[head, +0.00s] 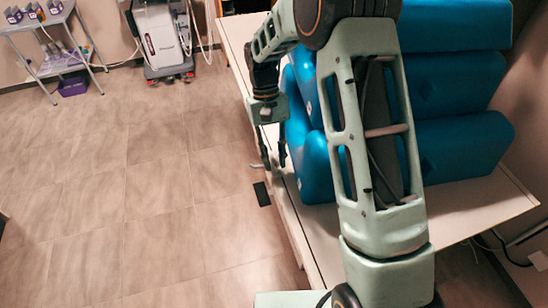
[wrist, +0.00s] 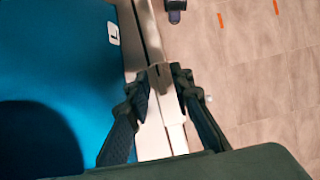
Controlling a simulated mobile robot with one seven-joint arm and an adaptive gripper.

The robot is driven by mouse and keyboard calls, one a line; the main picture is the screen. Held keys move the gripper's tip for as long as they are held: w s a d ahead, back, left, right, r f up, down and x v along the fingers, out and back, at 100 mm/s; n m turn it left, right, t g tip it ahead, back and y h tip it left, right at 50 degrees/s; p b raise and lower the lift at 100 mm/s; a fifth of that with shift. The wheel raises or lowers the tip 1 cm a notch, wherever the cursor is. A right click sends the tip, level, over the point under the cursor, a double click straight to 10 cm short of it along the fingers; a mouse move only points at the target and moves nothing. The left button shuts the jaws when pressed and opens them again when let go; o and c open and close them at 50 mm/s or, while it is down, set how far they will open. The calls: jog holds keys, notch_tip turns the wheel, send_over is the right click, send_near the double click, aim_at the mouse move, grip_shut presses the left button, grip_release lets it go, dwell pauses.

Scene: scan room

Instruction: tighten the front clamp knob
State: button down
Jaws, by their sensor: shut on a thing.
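My gripper (head: 273,163) points down at the left edge of the table (head: 494,207). In the wrist view, my gripper (wrist: 165,72) has its two fingertips closed on a small dark grey piece at the table's side rail, which I take to be the front clamp knob (wrist: 159,76). The fingers hide much of it, and its turn cannot be read. A small pale tip (head: 256,166) sticks out left of the fingers in the head view. It also shows right of the fingers in the wrist view (wrist: 208,98).
Blue cushions (head: 455,145) lie on the table close beside my gripper. A black piece (head: 261,194) sits by the table's side, nearer to me. A dark fitting (wrist: 175,12) shows farther along the rail. The floor (head: 140,200) left of the table is clear. A trolley (head: 55,62) and a white machine (head: 160,38) stand behind.

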dwell(0.3)
jog(key=c, duration=1.7)
grip_release()
jog(key=v, duration=1.2)
